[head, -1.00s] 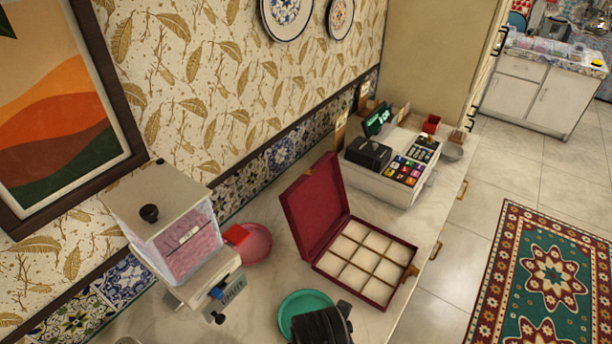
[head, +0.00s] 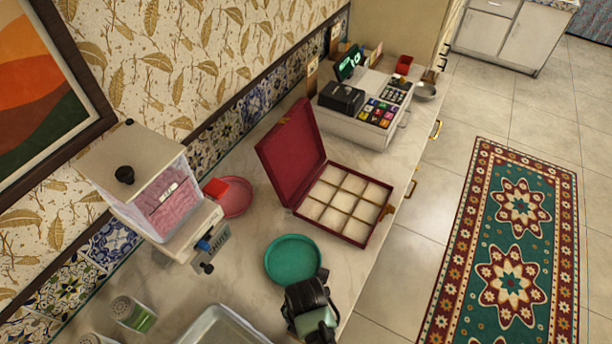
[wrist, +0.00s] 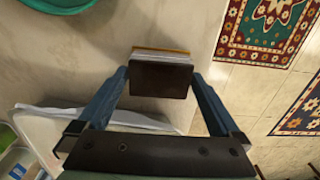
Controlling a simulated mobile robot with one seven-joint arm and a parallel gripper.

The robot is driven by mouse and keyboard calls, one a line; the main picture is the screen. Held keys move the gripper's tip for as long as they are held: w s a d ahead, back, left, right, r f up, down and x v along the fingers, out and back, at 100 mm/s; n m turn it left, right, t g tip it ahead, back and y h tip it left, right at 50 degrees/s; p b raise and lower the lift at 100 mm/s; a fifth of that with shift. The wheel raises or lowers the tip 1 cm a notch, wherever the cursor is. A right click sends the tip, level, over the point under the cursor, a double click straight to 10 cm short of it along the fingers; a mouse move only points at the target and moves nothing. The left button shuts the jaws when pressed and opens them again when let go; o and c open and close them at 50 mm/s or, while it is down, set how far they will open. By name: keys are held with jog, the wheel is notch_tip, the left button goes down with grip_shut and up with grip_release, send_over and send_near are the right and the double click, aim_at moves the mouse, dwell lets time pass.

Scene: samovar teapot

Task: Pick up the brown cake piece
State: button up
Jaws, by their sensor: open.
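The brown cake piece (wrist: 160,78) shows in the wrist view as a dark brown block with thin pale and orange layers along its far edge. It appears over the pale counter near the counter's edge. My gripper (wrist: 160,76) is open, with one blue finger on each side of the cake piece in the picture. Small gaps show between the fingers and the piece. I cannot tell how far the fingertips reach down beside it. In the head view my gripper (head: 312,312) is at the counter's front edge, and the cake piece is not visible there.
A green plate (head: 293,260) lies just beyond my gripper. An open red box (head: 290,150) with empty compartments and a cash register (head: 365,112) stand farther back. A metal tray (head: 225,325), shakers (head: 132,313) and a dispenser (head: 150,195) are at the left.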

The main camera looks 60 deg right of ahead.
jog(key=shift+f, duration=0.55)
jog(key=c, duration=1.1)
jog(key=shift+r, duration=0.15)
